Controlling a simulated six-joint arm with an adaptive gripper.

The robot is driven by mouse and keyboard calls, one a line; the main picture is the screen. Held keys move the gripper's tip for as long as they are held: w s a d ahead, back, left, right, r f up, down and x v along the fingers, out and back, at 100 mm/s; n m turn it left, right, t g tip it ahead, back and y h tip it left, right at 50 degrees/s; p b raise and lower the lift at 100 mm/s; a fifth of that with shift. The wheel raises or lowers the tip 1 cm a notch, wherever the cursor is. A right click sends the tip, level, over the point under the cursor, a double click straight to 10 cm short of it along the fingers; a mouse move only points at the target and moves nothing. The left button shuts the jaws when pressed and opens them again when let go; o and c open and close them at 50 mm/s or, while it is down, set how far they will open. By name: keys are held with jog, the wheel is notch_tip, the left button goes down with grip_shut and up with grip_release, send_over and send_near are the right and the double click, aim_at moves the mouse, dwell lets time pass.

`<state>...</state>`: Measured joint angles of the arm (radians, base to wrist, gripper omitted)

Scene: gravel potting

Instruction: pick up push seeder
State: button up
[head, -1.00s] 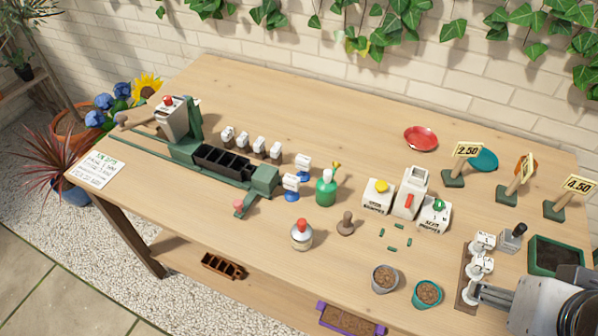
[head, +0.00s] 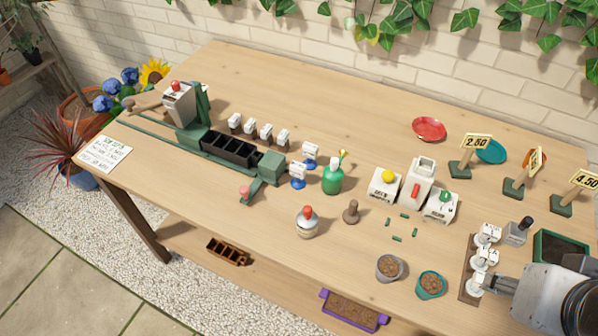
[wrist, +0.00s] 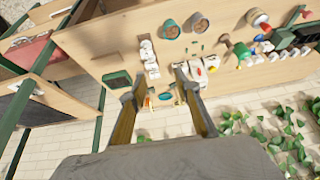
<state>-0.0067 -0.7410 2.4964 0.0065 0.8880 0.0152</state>
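I cannot tell for sure which thing is the push seeder. Candidates in the head view are a white bottle-shaped tool with a red knob (head: 307,222), a grey block with a black handle (head: 516,232) and small white tools on blue bases (head: 298,175). My gripper reaches in from the lower right of the head view, by a brown rack with white pieces (head: 480,265); its fingertips are hard to make out there. In the wrist view, my gripper (wrist: 157,88) has its fingers spread apart with nothing between them.
Two soil-filled pots (head: 389,267) and (head: 430,285) stand near the front edge. White boxes (head: 420,182), a green bottle (head: 332,178) and a brown stamp (head: 351,212) stand mid-table. A long green machine (head: 230,150) fills the left. The table's back middle is clear.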

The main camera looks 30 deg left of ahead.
jog(key=w+a+f+m+t+y, duration=0.1)
jog(key=w+a+m+t+y, duration=0.15)
jog(key=w+a+m, duration=1)
jog(key=w+a+f+m+t+y, duration=0.1)
jog(key=w+a+m+t+y, duration=0.35)
jog(key=w+a, duration=1.45)
jog(key=m+t+h, duration=0.3)
jog(key=m+h, duration=0.2)
jog(key=m, duration=1)
send_over(298, 175)
jog(key=a, duration=0.3)
notch_tip(298, 175, down, 17)
jog(key=s+f+m, duration=0.1)
jog(key=s+f+m+t, duration=0.1)
jog(key=s, duration=0.1)
jog(key=s+f+t+h, duration=0.1)
jog(key=s+f, duration=0.1)
jog(key=shift+a+f+m, duration=0.1)
jog(key=shift+a+m, duration=0.15)
jog(key=shift+m, duration=0.15)
jog(key=shift+m+h, duration=0.5)
jog(key=shift+h, duration=0.1)
jog(key=d+f, duration=0.1)
jog(key=s+d+f, duration=0.1)
jog(key=d+f, duration=0.1)
jog(key=shift+s+d, duration=0.1)
jog(key=shift+s, duration=0.25)
